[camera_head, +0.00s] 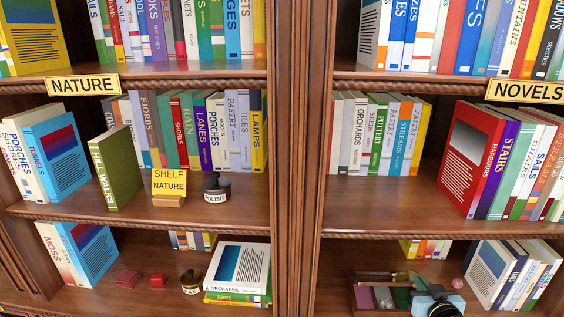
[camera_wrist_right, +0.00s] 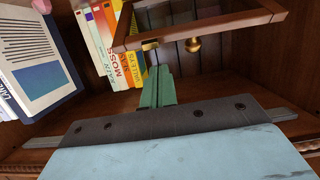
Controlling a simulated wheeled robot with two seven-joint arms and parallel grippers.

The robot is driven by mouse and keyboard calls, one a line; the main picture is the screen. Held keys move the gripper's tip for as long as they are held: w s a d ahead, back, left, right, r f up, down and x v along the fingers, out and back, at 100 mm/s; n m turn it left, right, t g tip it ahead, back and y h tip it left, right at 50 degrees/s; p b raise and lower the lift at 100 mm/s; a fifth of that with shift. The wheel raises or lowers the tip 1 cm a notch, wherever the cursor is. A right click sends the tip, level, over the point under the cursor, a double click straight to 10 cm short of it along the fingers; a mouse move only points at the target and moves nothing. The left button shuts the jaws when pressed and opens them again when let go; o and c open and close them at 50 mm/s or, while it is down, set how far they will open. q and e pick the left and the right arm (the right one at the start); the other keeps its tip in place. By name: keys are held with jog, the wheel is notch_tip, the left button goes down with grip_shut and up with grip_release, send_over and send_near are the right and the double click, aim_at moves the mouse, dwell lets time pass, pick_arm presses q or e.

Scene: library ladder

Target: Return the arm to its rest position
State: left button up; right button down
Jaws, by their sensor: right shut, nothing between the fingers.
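My right gripper (camera_head: 420,284) is at the bottom right of the head view, its blue-grey body in front of the lowest right shelf. In the right wrist view its greenish fingers (camera_wrist_right: 158,88) are together with nothing between them. They point into the shelf, close to a wooden-framed piece with brass knobs (camera_wrist_right: 200,25); whether they touch it I cannot tell. My left gripper is not in view.
A wooden tray (camera_head: 364,297) with compartments lies beside my right gripper. Leaning books (camera_head: 490,272) stand to its right. A dark upright (camera_head: 303,160) divides the bookcases. The middle right shelf (camera_head: 395,215) has bare space in front of its books.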

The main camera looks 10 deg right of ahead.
jog(key=s+a+f+n+g+y, duration=0.1)
jog(key=s+a+f+g, duration=0.15)
jog(key=s+a, duration=0.4)
jog(key=s+a+f+n+g, duration=0.1)
jog(key=s+a+g, duration=0.2)
jog(key=s+a, duration=0.3)
jog(key=s+a+r+n+g+y, duration=0.1)
jog(key=s+a+r+g, duration=0.2)
jog(key=s, duration=0.6)
jog(key=s+a+r+n+g+y, duration=0.1)
jog(key=s+a+g, duration=0.3)
jog(key=s, duration=0.5)
notch_tip(320, 180, down, 34)
jog(key=s+b, duration=0.3)
jog(key=b, duration=0.5)
jog(key=s+d+f+b, duration=0.1)
jog(key=s+f+b, duration=0.2)
jog(key=s+f, duration=0.4)
jog(key=s+d+f+g+b, duration=0.1)
jog(key=s+f+b, duration=0.2)
jog(key=s+f, duration=0.5)
notch_tip(320, 180, down, 6)
jog(key=shift+s+r, duration=0.25)
jog(key=shift+s, duration=0.05)
jog(key=shift+s, duration=0.1)
